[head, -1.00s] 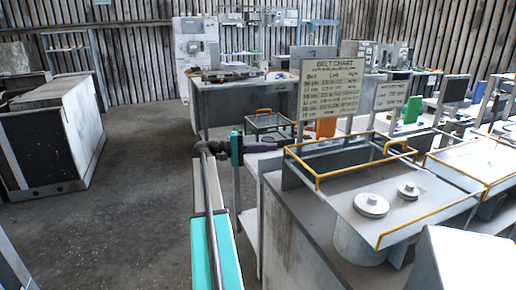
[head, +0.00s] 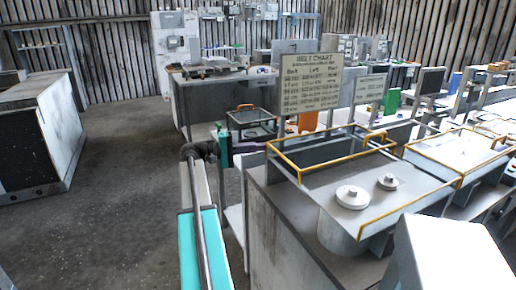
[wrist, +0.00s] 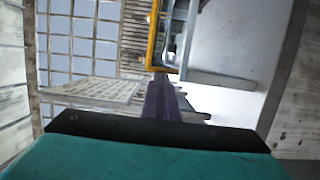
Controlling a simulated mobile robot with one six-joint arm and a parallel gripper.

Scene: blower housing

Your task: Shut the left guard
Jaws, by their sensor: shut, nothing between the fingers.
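The left guard (head: 300,172) is an orange-edged frame at the back of the near grey housing. It stands back from two pale round pulleys (head: 352,197), which lie uncovered. An orange handle (head: 374,137) shows on its far side. My gripper (head: 263,147), with slim purple fingers, is shut and empty at the guard's back left corner. In the wrist view the fingers (wrist: 160,92) point at an orange bar of the guard (wrist: 153,40). Their tips are very close to it; I cannot tell whether they touch.
A belt chart sign (head: 311,82) stands just behind the guard. A second orange-edged guard (head: 440,165) is on the right. A white slanted panel (head: 450,260) fills the lower right. Open floor (head: 110,190) lies to the left.

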